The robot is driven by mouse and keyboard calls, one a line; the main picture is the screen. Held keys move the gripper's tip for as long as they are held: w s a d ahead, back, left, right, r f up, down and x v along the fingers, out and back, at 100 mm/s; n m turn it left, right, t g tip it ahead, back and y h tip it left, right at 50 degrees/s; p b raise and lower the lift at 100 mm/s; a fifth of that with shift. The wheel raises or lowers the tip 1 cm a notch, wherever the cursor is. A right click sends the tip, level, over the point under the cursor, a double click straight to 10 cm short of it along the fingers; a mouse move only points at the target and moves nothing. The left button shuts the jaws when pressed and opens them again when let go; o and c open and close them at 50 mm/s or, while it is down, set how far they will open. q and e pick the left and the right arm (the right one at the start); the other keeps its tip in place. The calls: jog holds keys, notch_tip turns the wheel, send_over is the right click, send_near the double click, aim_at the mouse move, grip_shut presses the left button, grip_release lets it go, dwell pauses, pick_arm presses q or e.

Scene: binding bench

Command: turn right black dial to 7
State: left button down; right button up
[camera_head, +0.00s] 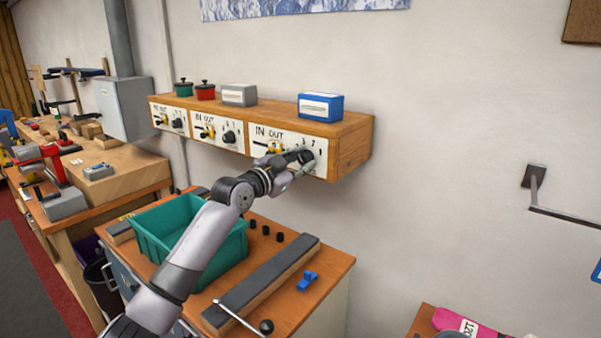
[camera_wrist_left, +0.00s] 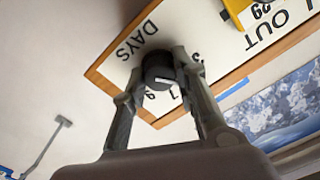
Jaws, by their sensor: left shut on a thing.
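The right black dial (camera_head: 307,157) is on the rightmost white panel (camera_head: 259,132) of the wooden wall shelf. It is a round black knob in the left wrist view (camera_wrist_left: 158,70), where the word DAYS and a few numbers show around it. My left gripper (camera_head: 296,166) is at the dial, and its two fingers are shut on the knob's sides in the left wrist view (camera_wrist_left: 160,80). The fingers hide some of the numbers, and I cannot tell which number the dial points to. My right gripper is not in view.
Two more panels with black dials (camera_head: 229,137) sit to the left on the same shelf. A blue box (camera_head: 321,106), a grey box (camera_head: 239,95) and small red and green pots stand on top. Below are a green bin (camera_head: 160,239) and a dark bar (camera_head: 265,284) on a cabinet.

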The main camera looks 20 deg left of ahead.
pick_arm(q)
jog(key=shift+f+m+b, duration=0.1)
jog(key=shift+m+b, duration=0.3)
jog(key=shift+m, duration=0.5)
jog(key=m, duration=0.2)
jog(key=shift+m, duration=0.4)
jog(key=m+p, duration=0.1)
jog(key=m, duration=0.2)
jog(key=shift+m+p, duration=1)
jog(key=shift+m, duration=0.6)
jog(key=shift+d, duration=0.1)
jog(key=c, duration=1.3)
grip_release()
